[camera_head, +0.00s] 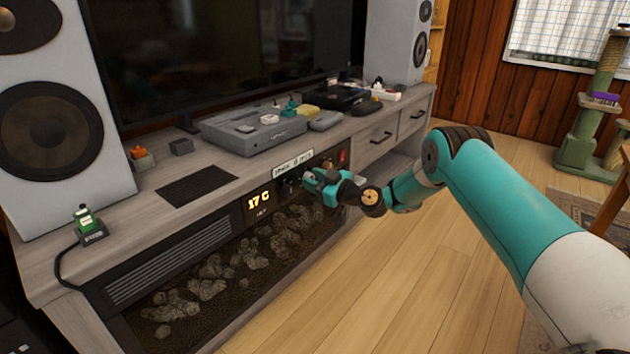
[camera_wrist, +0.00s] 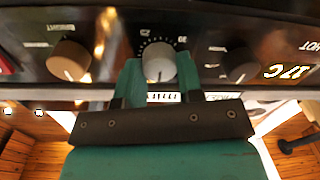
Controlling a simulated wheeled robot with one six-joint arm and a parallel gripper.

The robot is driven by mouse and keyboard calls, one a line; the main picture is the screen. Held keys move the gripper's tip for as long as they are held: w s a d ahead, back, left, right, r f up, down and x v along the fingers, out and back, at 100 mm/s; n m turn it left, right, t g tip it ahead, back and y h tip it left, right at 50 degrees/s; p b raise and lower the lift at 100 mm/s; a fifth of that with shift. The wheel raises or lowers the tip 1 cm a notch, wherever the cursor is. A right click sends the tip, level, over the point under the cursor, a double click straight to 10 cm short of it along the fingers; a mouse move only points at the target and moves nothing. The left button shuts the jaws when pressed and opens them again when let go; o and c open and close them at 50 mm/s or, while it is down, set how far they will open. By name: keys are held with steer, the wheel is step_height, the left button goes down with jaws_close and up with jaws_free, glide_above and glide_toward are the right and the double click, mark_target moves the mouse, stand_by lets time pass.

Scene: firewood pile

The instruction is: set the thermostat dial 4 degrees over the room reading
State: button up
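The thermostat dial (camera_wrist: 158,62) is a grey round knob with a pale pointer line, ringed by tick marks on the black heater panel. In the wrist view, upside down, its line points toward the bottom of the picture. My teal gripper (camera_head: 310,180) is at the panel and mostly hides the dial in the head view. In the wrist view my gripper's fingers (camera_wrist: 160,78) stand on both sides of the dial, close against it, and look shut on it. The room display (camera_head: 259,200) reads 17 C in yellow digits and also shows in the wrist view (camera_wrist: 286,72).
A brown knob (camera_wrist: 69,61) and a dark knob (camera_wrist: 238,66) flank the dial closely. A red switch (camera_head: 343,156) is at the panel's right. The cabinet top (camera_head: 150,205) holds a grey console (camera_head: 250,133) and speakers. The wooden floor (camera_head: 420,270) in front is clear.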

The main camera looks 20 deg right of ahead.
steer(key=shift+m, duration=0.4)
steer(key=m, duration=0.3)
steer(key=shift+d+m+p, duration=0.1)
steer(key=shift+m+p, duration=0.2)
steer(key=shift+m, duration=0.1)
steer(key=shift+w+f+m+t+p, duration=0.1)
steer(key=shift+m+t+p, duration=0.3)
steer(key=shift+m, duration=3)
steer(key=shift+f+m+t+p, duration=0.1)
steer(key=shift+m+p, duration=0.45)
steer(key=shift+m, duration=2.85)
steer(key=o, duration=0.9)
steer(key=shift+o, duration=0.2)
